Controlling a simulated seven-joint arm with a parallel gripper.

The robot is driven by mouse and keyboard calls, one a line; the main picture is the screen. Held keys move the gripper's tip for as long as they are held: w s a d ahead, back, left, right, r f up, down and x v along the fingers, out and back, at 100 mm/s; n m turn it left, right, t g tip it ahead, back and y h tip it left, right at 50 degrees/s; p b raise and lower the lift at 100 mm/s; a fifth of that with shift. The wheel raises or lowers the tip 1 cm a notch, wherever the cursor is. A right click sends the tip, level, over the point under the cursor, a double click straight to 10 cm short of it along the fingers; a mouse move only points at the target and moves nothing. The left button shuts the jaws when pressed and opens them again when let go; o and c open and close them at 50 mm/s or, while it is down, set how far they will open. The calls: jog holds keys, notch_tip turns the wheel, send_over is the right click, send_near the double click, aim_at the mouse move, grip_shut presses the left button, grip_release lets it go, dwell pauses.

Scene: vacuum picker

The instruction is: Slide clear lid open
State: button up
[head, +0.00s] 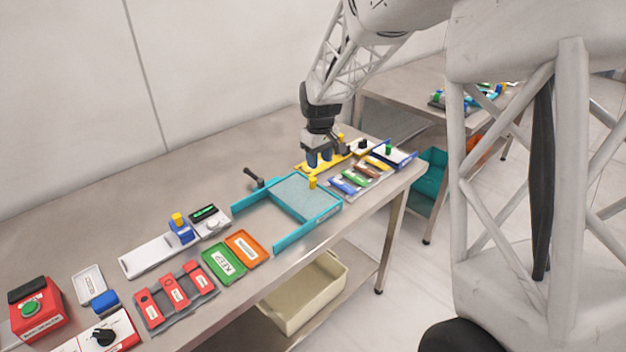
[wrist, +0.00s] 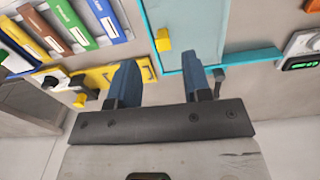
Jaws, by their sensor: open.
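The clear lid (head: 298,194) is a pale, see-through panel at the right end of a teal-railed frame (head: 283,239) on the bench. A yellow knob (head: 312,183) stands on the lid near its right edge. In the wrist view the lid (wrist: 196,22) is at the top, with the knob (wrist: 162,40) at its edge. My gripper (head: 319,160) is open with blue fingers, behind the knob and close to a yellow bracket. In the wrist view the gripper (wrist: 158,68) has nothing between its fingers, and the knob shows beyond them.
A yellow bracket (head: 318,167) and a rack of coloured blocks (head: 360,178) lie right of the lid. A dark handle (head: 254,177) stands behind the frame. Green (head: 224,263) and orange (head: 246,247) trays lie in front left. The frame's left part is clear.

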aim_at(313, 180)
jog(key=shift+w+a+f+n, duration=0.3)
jog(key=shift+w+a+f, duration=0.7)
jog(key=shift+w+f, duration=0.15)
jog(key=shift+f, duration=0.1)
jog(key=shift+f, duration=3.8)
grip_shut()
